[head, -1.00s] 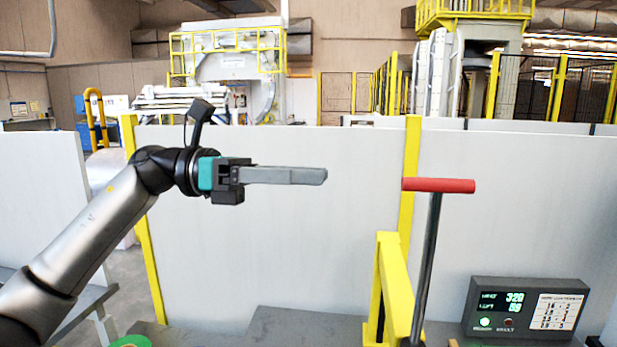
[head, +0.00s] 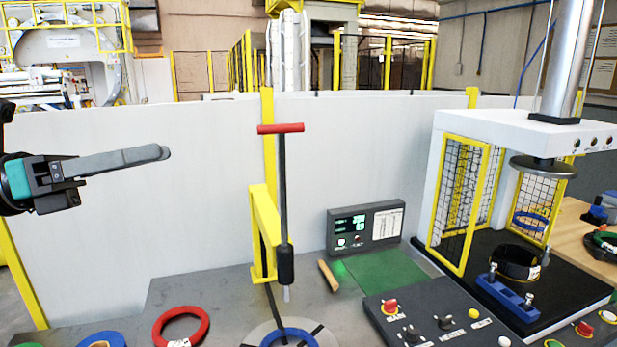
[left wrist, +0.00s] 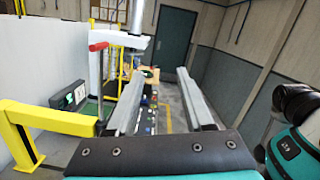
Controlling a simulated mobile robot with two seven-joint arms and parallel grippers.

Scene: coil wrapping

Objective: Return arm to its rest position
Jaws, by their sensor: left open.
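My left gripper (head: 165,153) is raised at the left of the head view, in front of the white partition and above the bench. Its long grey fingers point right and overlap from this side. In the left wrist view the two fingers (left wrist: 160,75) stand well apart with nothing between them. The gripper is clear of the red-handled lever (head: 281,185), which stands upright to its right. The rest of the left arm is mostly outside the head view. My right gripper is not seen in the head view; a teal and black arm part (left wrist: 290,140) shows at the right of the left wrist view.
A yellow post (head: 264,230) stands beside the lever. A display box (head: 366,226) sits behind a green mat (head: 385,272). A press with yellow guards (head: 465,205) is at right. A red coil (head: 181,326), a blue coil (head: 290,338) and a control panel (head: 440,312) occupy the front.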

